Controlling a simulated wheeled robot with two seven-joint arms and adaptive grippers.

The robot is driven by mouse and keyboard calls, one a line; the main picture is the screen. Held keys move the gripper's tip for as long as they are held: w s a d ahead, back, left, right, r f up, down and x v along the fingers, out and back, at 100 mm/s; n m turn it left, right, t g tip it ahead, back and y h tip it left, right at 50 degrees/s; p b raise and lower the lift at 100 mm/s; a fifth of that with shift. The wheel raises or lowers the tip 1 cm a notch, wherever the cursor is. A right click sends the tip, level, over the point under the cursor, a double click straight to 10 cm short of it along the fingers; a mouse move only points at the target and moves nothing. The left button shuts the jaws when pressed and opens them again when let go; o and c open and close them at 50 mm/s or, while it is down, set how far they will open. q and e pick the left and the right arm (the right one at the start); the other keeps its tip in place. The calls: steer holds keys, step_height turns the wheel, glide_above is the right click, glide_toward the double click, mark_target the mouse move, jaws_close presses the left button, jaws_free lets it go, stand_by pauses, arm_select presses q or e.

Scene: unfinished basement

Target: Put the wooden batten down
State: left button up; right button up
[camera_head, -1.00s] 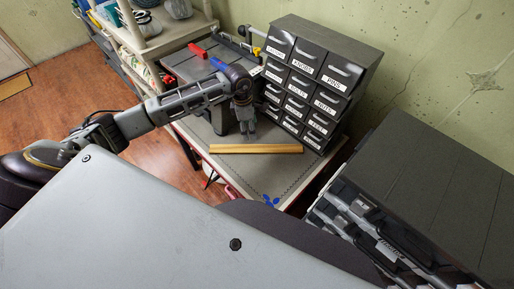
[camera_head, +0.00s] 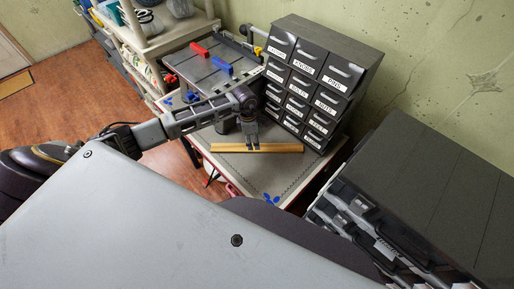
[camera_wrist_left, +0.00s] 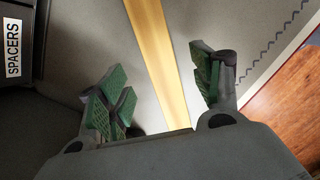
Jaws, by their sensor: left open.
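The wooden batten (camera_head: 281,148) lies flat on the grey work table (camera_head: 262,175), in front of the drawer cabinet. It also shows in the left wrist view (camera_wrist_left: 156,50), running between my left gripper's green-padded fingers. My left gripper (camera_head: 253,148) is over the batten near its middle in the head view. In the left wrist view the left gripper (camera_wrist_left: 157,92) is open, with a gap between the batten and each finger. Whether the fingertips touch the table I cannot tell. My right gripper is in neither view.
A dark drawer cabinet (camera_head: 318,80) with labelled drawers stands right behind the batten. A grey machine table (camera_head: 205,72) with red and blue parts is behind my left arm. Blue pieces (camera_head: 271,198) lie at the table's front corner. A dark chest (camera_head: 430,190) stands at right.

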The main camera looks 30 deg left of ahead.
arm_select(q)
steer(key=shift+f, duration=0.25)
steer(key=shift+w+d+f+p, duration=0.2)
steer(key=shift+f+p, duration=0.1)
steer(key=shift+f, duration=0.4)
steer(key=shift+w+d+f+p, duration=0.1)
steer(key=shift+d+f+p, duration=0.15)
steer(key=shift+f, duration=1.6)
steer(key=shift+c, duration=0.2)
steer(key=c, duration=1.2)
steer(key=shift+r, duration=0.2)
steer(key=shift+c, duration=0.2)
